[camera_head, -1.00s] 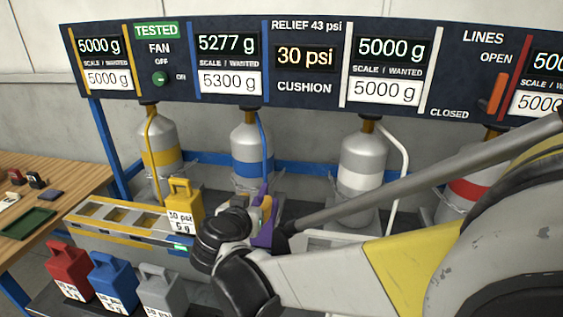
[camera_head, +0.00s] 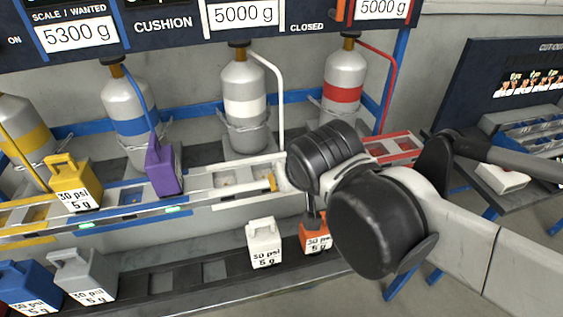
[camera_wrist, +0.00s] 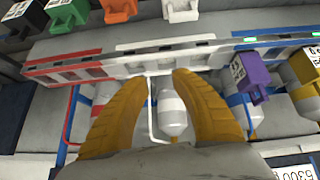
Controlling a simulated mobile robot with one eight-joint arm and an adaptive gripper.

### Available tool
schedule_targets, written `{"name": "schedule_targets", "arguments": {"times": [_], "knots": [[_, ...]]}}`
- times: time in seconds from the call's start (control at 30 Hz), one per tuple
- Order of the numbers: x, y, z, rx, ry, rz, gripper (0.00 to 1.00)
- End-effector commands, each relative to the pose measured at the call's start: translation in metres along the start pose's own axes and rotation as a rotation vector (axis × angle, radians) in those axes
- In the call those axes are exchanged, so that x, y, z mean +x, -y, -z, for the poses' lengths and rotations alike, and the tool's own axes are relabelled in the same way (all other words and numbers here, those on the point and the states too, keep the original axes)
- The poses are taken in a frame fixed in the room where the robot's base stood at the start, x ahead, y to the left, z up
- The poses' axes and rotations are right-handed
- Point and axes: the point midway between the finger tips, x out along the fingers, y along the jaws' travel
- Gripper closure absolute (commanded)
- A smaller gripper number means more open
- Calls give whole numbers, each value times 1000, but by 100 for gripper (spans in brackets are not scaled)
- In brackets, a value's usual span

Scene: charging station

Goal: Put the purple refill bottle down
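The purple refill bottle (camera_head: 164,168) stands on the blue section of the rail (camera_head: 112,224), in front of the blue-banded cylinder (camera_head: 128,108). It also shows right of my fingers in the wrist view (camera_wrist: 254,78). My gripper (camera_wrist: 162,78) is open and empty, its two yellow fingers spread apart over the white rail section (camera_wrist: 135,64). It is clear of the purple bottle. In the head view my wrist hides most of the fingers.
A yellow bottle (camera_head: 73,183) stands on the rail left of the purple one. Blue (camera_head: 27,285), grey (camera_head: 83,275), white (camera_head: 263,242) and orange (camera_head: 315,234) bottles stand on the lower front shelf. White-banded (camera_head: 243,100) and red-banded (camera_head: 342,92) cylinders stand behind the rail.

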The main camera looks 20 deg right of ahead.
Motion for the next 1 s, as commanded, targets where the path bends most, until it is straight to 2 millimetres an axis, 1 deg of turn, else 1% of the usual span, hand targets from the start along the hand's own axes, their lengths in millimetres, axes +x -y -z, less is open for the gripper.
{"name": "schedule_targets", "arguments": {"times": [0.03,0.1,0.23,0.33,1.0], "knots": [[-6,-9,-16,9,13,13,70],[-12,-14,-32,6,24,39,70],[-17,-16,-48,1,30,68,70],[-18,-16,-50,-1,30,75,70],[-18,-16,-50,-2,30,75,70]]}}
